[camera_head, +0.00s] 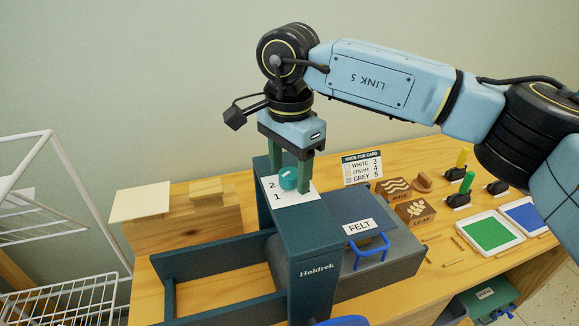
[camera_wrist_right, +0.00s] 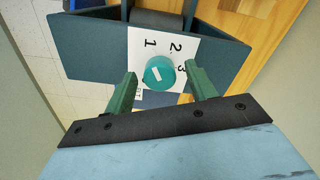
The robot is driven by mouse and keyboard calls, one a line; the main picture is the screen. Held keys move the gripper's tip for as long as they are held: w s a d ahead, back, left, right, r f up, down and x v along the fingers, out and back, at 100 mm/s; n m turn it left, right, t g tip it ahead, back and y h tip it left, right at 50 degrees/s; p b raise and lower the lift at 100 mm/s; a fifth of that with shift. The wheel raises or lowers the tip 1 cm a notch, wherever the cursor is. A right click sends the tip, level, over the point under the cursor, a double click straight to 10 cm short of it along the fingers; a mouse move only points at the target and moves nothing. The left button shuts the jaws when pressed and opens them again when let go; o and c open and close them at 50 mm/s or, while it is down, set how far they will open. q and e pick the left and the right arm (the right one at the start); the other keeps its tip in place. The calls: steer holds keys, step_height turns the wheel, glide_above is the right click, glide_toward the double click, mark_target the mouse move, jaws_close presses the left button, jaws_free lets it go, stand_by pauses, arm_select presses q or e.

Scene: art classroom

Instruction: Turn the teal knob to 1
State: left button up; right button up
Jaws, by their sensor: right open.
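The teal knob (camera_head: 288,179) sits on a white dial card (camera_head: 294,198) on top of the dark teal press (camera_head: 303,228). The card's 2 and 1 show in the head view. In the right wrist view the knob (camera_wrist_right: 159,73) has a short white mark, and 1, 2 and part of a 3 show around it; I cannot tell exactly which number the mark points at. My right gripper (camera_head: 291,179) points down over the knob, open. In the wrist view its fingers (camera_wrist_right: 162,88) stand on either side of the knob with gaps showing. My left gripper is out of view.
Wooden stamps (camera_head: 414,211), a green pad (camera_head: 490,232) and a card chart (camera_head: 362,168) lie farther right. Wooden blocks (camera_head: 190,211) stand left. A white wire rack (camera_head: 62,298) is at far left.

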mark_target(289, 172)
steer(key=shift+r, duration=0.1)
step_height(289, 172, up, 13)
steer(key=shift+r+p, duration=0.15)
steer(key=shift+p, duration=0.2)
stand_by(0.3)
